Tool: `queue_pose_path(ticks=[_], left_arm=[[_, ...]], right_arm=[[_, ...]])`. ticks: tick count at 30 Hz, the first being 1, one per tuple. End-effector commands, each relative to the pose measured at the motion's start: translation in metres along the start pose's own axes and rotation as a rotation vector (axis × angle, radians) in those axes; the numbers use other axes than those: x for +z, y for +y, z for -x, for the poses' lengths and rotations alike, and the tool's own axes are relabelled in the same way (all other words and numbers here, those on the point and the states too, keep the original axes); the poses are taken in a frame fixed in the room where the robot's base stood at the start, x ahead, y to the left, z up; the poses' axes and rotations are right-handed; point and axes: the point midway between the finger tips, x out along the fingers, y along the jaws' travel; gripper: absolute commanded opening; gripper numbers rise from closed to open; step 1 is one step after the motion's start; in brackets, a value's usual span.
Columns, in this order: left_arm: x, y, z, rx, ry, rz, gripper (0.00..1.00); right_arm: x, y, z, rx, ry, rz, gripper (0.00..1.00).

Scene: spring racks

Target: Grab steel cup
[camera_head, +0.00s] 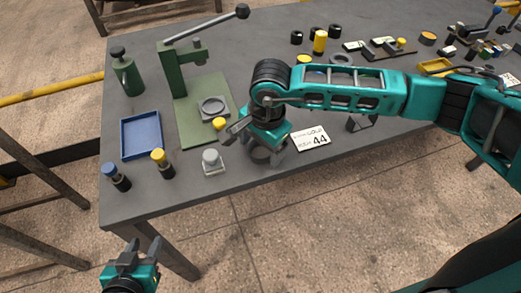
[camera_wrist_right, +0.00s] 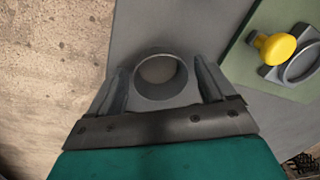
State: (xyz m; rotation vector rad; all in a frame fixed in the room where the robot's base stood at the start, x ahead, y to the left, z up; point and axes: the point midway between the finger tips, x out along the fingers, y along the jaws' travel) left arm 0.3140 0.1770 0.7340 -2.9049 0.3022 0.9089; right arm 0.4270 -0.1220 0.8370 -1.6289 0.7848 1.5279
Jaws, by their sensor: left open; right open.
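The steel cup (camera_wrist_right: 162,90) is a grey, round, hollow cup standing on the grey table near its front edge. In the head view the cup (camera_head: 260,155) shows only partly beneath my right gripper, which hides the rest. My right gripper (camera_head: 258,143) is open above the cup. In the right wrist view its two fingers (camera_wrist_right: 162,84) lie one on each side of the cup; I cannot tell whether they touch it. My left gripper (camera_head: 144,246) is open and empty, low in front of the table, away from the cup.
A green press (camera_head: 190,75) with a yellow-knobbed part (camera_head: 219,124) stands left of the cup. A clear-based grey knob (camera_head: 211,160), a blue tray (camera_head: 141,134) and yellow and blue plungers lie further left.

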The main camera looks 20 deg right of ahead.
Motion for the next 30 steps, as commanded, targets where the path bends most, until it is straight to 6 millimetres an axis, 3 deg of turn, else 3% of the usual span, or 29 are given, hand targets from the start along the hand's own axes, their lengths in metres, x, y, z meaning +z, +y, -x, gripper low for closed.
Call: queue_pose_path(ticks=[4, 21, 30], left_arm=[[-0.0014, -0.0003, -0.0007, 0.000, 0.003, -0.001, 0.43], [-0.0034, -0.0006, -0.0015, -0.001, 0.007, -0.001, 0.43], [-0.0028, -0.0004, -0.0011, 0.000, 0.006, -0.001, 0.43]], right_arm=[[0.0001, -0.0001, 0.0002, 0.000, 0.000, 0.000, 0.81], [0.0000, -0.0001, 0.0005, 0.000, 0.000, -0.001, 0.27], [-0.0001, -0.0006, 0.0022, -0.001, 0.000, -0.001, 0.24]])
